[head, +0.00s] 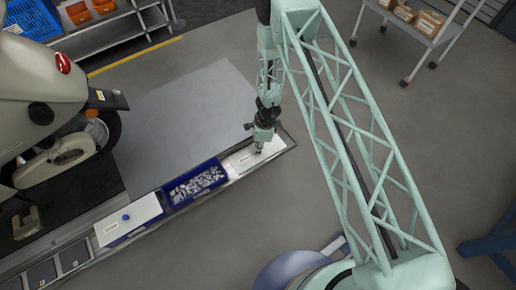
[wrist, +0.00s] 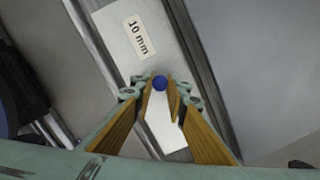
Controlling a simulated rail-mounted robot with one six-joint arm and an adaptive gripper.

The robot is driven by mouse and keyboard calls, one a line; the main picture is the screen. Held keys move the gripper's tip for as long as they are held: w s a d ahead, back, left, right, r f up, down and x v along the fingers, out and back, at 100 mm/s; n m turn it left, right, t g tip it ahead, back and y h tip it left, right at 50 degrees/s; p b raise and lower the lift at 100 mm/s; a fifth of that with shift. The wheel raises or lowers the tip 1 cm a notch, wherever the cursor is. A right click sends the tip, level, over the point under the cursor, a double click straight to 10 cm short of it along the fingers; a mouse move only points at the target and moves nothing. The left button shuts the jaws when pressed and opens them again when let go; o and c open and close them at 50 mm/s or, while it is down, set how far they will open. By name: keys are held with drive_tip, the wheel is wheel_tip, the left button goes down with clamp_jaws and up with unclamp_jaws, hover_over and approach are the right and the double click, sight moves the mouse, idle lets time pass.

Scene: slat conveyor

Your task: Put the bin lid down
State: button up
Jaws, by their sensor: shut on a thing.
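A white bin lid (head: 246,158) with a label is at the right end of the long narrow ledge, just right of an open blue bin (head: 168,198). In the wrist view the lid (wrist: 118,45) carries a "10 mm" label and a blue knob (wrist: 160,83). My gripper (head: 259,150) is over the lid; in the wrist view its yellow-padded fingers (wrist: 161,88) are shut on the knob. The lid lies along the ledge's rails. I cannot tell whether it rests on the ledge or hangs slightly above. The open bin holds many small grey metal parts.
Another white lid with a blue knob (head: 126,217) covers the bin left of the open one. Dark trays (head: 42,273) sit farther left on the ledge. A motorcycle (head: 50,105) stands at the left, a shelf cart (head: 418,22) at the upper right. Grey floor right of the ledge is clear.

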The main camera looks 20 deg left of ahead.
drive_tip(key=shift+f, duration=0.1)
drive_tip(key=o, duration=0.9)
drive_tip(key=shift+r, duration=0.2)
drive_tip(key=r+p, duration=0.1)
drive_tip(key=r, duration=0.3)
drive_tip(key=d+r+p, duration=0.1)
drive_tip(key=r, duration=0.3)
drive_tip(key=r+p, duration=0.1)
drive_tip(key=r, duration=0.3)
drive_tip(key=shift+w+d+p, duration=0.2)
drive_tip(key=shift+p, duration=0.2)
